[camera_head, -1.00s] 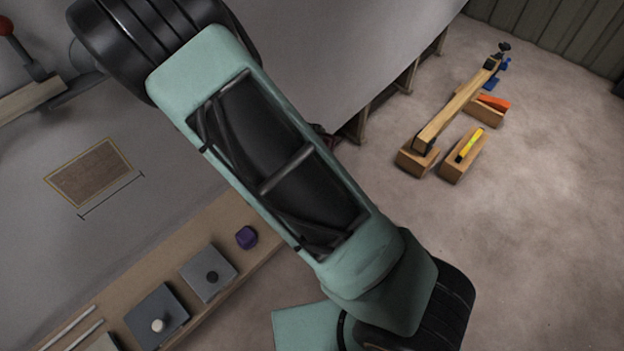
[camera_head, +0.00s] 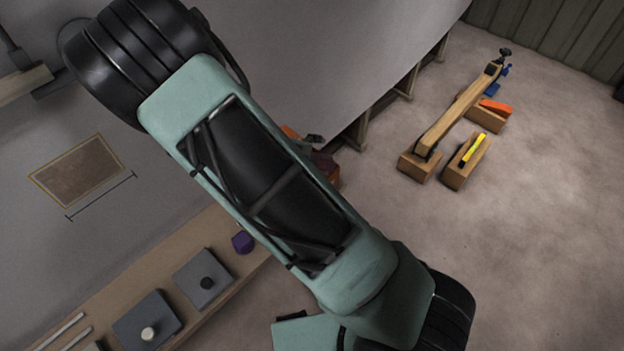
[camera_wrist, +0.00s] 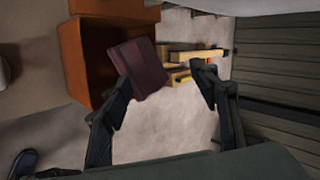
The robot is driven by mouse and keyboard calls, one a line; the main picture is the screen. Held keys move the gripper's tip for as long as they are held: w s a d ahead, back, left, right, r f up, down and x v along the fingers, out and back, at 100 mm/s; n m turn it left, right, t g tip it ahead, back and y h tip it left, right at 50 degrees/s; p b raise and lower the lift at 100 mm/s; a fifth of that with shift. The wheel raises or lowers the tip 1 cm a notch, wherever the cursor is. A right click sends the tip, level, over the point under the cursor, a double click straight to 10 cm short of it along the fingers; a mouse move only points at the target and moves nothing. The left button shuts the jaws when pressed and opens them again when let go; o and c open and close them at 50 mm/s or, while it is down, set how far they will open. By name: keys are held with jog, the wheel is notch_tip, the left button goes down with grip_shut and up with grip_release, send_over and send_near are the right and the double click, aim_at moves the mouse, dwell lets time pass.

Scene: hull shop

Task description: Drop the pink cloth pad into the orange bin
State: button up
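The pink cloth pad (camera_wrist: 138,68) looks dark maroon in the wrist view. It is tilted, in front of the orange bin's opening, with its lower left edge at my left finger. The orange bin (camera_wrist: 86,58) stands at the upper left of that view, its inside in shadow. My gripper (camera_wrist: 160,74) has its fingers wide apart, with a clear gap between the pad and the right finger. I cannot tell whether the pad still touches the left finger. In the head view my arm hides most of this; a bit of the bin (camera_head: 333,178) and of the pad (camera_head: 322,160) shows beside it.
A wooden beam (camera_head: 460,112) on blocks lies on the floor at the right, with a yellow-topped block (camera_head: 467,160) beside it. A bench (camera_head: 215,305) with grey plates and a purple piece (camera_head: 242,242) runs along the lower left. Open floor lies right.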

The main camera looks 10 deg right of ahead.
jog(key=shift+o, duration=0.3)
jog(key=v, duration=1.2)
